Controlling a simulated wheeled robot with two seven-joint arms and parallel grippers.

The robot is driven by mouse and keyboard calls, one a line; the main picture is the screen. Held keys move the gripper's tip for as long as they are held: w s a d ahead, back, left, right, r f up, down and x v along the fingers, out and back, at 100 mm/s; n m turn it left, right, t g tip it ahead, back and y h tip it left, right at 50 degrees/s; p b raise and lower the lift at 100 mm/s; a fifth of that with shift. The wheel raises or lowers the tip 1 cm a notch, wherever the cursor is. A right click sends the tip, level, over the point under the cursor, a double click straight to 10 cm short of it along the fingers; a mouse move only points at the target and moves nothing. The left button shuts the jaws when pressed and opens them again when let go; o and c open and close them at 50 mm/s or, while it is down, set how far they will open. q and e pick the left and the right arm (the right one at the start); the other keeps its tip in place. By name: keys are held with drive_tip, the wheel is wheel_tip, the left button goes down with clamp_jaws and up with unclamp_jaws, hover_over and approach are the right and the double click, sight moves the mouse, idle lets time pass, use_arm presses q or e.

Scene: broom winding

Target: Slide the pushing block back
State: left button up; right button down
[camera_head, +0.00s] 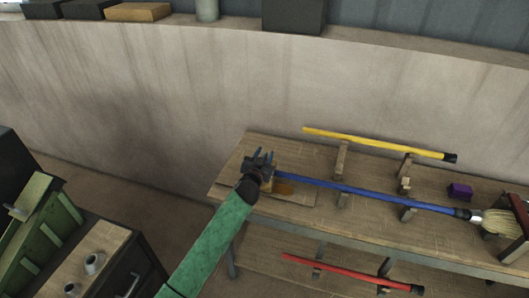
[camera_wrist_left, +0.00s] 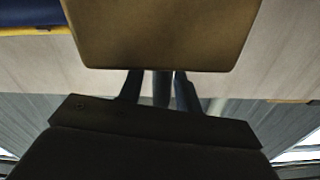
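Contact with the block cannot be told. My right gripper is out of view.
The wooden table (camera_head: 240,150) holds upright rests carrying the blue broom and a yellow stick (camera_head: 380,143). A purple block (camera_head: 459,191) and straw broom head (camera_head: 495,222) lie to the right. A red stick (camera_head: 350,272) is on the lower shelf. A wall stands behind.

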use_arm(q)
drive_tip(key=shift+w, duration=0.3)
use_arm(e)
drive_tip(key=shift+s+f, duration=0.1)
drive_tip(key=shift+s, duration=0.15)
use_arm(q)
drive_tip(key=shift+d, duration=0.1)
clamp_jaws()
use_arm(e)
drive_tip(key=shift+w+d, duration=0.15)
use_arm(q)
drive_tip(key=w+a, duration=0.2)
drive_tip(key=a, duration=0.5)
drive_tip(key=w+a, duration=0.2)
drive_tip(key=a, duration=0.5)
drive_tip(key=shift+w+a, duration=0.3)
drive_tip(key=shift+w, duration=0.1)
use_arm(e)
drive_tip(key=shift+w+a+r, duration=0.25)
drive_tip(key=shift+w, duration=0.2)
use_arm(q)
drive_tip(key=shift+r, duration=0.1)
